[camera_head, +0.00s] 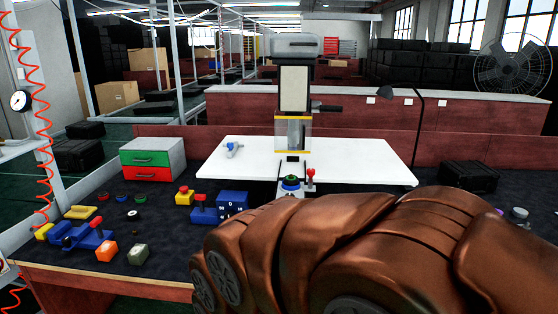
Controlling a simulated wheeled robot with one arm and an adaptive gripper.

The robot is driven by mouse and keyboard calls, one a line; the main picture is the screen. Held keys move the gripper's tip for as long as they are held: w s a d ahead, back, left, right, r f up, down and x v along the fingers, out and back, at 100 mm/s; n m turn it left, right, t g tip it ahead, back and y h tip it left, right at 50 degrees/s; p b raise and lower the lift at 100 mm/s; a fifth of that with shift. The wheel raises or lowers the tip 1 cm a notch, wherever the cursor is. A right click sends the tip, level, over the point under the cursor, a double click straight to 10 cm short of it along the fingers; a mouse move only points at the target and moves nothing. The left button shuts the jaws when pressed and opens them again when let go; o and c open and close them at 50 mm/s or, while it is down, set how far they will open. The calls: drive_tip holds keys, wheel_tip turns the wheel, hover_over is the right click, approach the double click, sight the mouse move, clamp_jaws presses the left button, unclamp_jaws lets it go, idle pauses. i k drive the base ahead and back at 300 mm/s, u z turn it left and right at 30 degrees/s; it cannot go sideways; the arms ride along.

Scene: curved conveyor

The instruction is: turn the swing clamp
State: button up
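The swing clamp cannot be told for certain. One candidate is a small red-topped lever (310,178) standing upright beside a green and blue round part (290,182) at the front of the white plate (370,172). Another is a small blue and white piece (233,148) on the plate's left side. A blue fixture (82,236) with a red knob lies on the dark bench at the left. My copper-coloured arm fills the lower right and hides the bench behind it. My gripper does not show.
A press-like machine (295,88) stands over the plate. A drawer box (153,159), blue blocks (232,202), an orange block (106,251) and a grey-green block (138,254) are on the left bench. A black case (468,177) and a thin lamp (421,125) stand right.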

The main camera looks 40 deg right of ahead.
sight(310, 172)
drive_tip(key=z, duration=0.6)
drive_tip(key=i, duration=1.4)
drive_tip(key=z, duration=0.8)
